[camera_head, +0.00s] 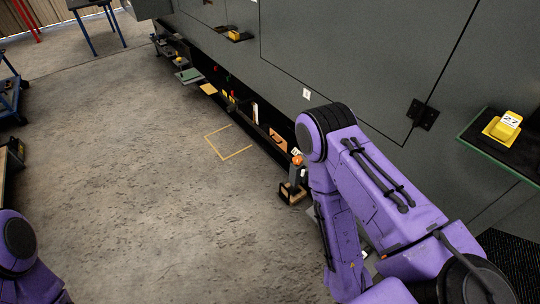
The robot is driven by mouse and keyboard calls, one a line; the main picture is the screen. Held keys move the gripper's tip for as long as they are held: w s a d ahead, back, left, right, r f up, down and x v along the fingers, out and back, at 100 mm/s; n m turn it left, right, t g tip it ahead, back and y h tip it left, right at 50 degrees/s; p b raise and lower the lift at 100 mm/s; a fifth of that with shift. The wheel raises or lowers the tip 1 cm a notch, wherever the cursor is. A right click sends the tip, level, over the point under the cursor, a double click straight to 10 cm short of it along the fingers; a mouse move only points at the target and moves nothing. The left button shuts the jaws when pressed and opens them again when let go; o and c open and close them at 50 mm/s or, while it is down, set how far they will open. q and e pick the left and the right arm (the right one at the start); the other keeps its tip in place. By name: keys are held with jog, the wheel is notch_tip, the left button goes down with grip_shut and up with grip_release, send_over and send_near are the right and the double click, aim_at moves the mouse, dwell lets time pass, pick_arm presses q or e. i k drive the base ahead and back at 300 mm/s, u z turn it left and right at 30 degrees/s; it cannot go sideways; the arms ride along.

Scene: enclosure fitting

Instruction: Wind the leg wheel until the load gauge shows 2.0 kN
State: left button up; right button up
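My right arm, purple, reaches in from the lower right with its elbow raised and its forearm pointing down. Its gripper is not visible. Only a purple part of my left arm shows at the lower left corner, and its gripper is out of view. Beside my right elbow, at the foot of the grey enclosure, stands a small dark device (296,180) with an orange round part (298,160) on top. I cannot tell whether this is the leg wheel. No readable load gauge shows; a small white label or dial (295,152) beside the orange part is too small to read.
The grey enclosure wall (330,50) runs diagonally, with small items along its dark base gap. A yellow block marked 27 (502,127) sits on a shelf at right. A yellow square outline (231,142) marks the floor. The concrete floor left of it is clear.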

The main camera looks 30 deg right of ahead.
aim_at(297, 160)
jog(key=u, duration=0.9)
jog(key=i, duration=1.05)
jog(key=z, duration=2.55)
jog(key=k, duration=0.65)
jog(key=u, duration=0.55)
jog(key=i, duration=1.25)
jog(key=u, duration=0.15)
